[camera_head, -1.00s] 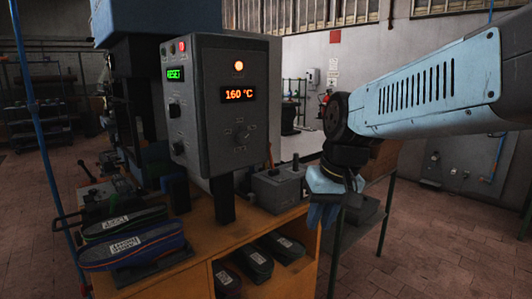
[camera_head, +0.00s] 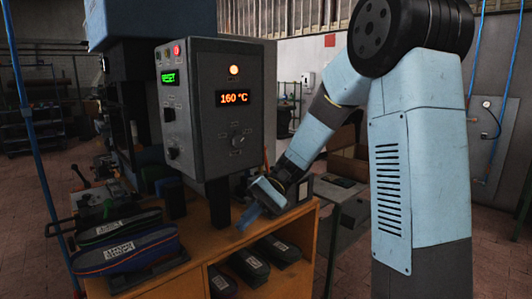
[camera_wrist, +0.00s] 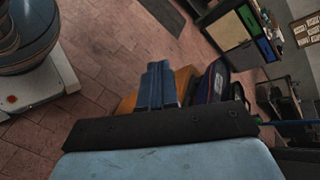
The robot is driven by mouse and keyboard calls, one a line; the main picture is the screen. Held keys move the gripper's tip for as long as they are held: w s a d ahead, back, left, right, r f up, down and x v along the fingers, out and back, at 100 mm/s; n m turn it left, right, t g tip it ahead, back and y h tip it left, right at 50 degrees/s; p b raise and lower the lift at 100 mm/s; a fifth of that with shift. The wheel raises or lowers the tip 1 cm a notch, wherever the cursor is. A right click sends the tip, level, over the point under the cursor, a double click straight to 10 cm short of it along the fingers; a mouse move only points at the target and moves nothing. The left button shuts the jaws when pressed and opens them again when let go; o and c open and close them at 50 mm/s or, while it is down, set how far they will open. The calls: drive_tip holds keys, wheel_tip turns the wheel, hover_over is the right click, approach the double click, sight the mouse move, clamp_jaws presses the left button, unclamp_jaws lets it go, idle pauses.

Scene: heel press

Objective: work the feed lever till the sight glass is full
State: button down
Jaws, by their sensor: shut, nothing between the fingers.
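My gripper (camera_head: 249,216) is at the right of the press's front column, low over the wooden bench top. Its blue fingers are together and empty in the wrist view (camera_wrist: 158,86). A black-knobbed lever (camera_head: 80,175) sticks up at the far left of the press; I cannot tell whether it is the feed lever. My gripper is well apart from it. I cannot make out a sight glass. The small grey box on the bench is mostly hidden behind my wrist.
The grey control panel (camera_head: 207,130) reads 160 °C, with an orange lamp lit and a green RESET display. Tiled floor lies around.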

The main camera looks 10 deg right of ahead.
drive_tip(key=w+a+f+m+g+y, duration=0.1)
drive_tip(key=w+f+g+y, duration=0.1)
drive_tip(key=w+y, duration=0.5)
drive_tip(key=shift+w+a+f, duration=0.15)
drive_tip(key=shift+w+f, duration=0.2)
drive_tip(key=shift+w, duration=1)
